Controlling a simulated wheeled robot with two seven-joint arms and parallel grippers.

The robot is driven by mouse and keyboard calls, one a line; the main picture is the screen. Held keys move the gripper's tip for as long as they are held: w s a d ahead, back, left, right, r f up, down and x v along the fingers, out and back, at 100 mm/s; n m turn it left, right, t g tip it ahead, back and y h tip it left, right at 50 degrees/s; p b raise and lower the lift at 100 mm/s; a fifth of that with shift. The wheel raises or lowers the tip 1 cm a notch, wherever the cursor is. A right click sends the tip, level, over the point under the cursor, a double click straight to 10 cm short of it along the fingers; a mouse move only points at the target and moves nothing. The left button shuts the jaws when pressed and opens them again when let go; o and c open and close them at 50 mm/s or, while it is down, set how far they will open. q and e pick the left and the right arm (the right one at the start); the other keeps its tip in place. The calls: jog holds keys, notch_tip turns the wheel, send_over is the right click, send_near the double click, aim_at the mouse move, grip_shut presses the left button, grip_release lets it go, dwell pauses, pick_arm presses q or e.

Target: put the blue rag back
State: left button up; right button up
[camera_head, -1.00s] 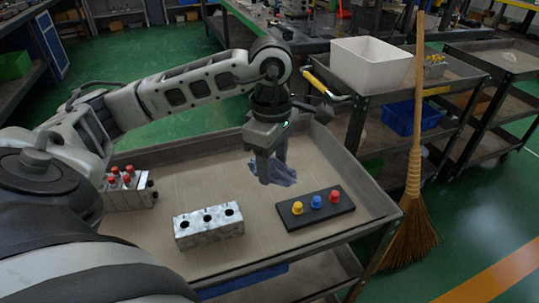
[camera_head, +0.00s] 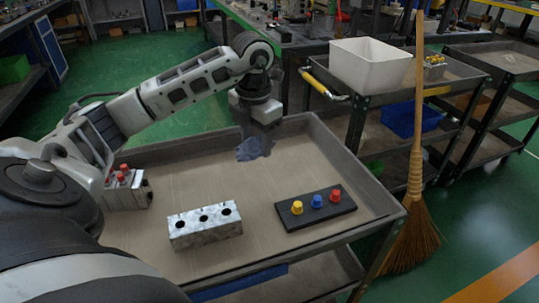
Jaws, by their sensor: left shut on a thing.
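The blue rag (camera_head: 252,148) is a crumpled dark blue cloth near the back edge of the cart's tray (camera_head: 170,232). My left gripper (camera_head: 256,132) points down over the rag and is shut on it. My arm's wrist partly hides the fingers. I cannot tell whether the rag touches the tray. My right gripper is not in the view.
A metal block with three holes (camera_head: 205,228) sits front middle. A black plate (camera_head: 316,210) with yellow, blue and red knobs is to its right. A block with red-topped valves (camera_head: 125,190) is at left. A white bin (camera_head: 371,65) and broom (camera_head: 411,200) stand beyond the cart.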

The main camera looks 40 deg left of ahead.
pick_arm(q)
send_over(270, 166)
jog(key=s, duration=0.1)
jog(key=f, duration=0.5)
jog(key=shift+s+d+f, duration=0.15)
jog(key=shift+d+f, duration=0.05)
jog(key=shift+f, duration=0.05)
jog(key=shift+w+a+f, duration=0.15)
jog(key=shift+w+f, duration=0.4)
jog(key=shift+f, duration=1.55)
jog(key=shift+f, duration=0.1)
jog(key=o, duration=1)
jog(key=shift+r, duration=0.2)
jog(key=r, duration=1.1)
jog(key=shift+s+d+r, duration=0.25)
jog(key=shift+s+r, duration=0.1)
jog(key=shift+r, duration=0.05)
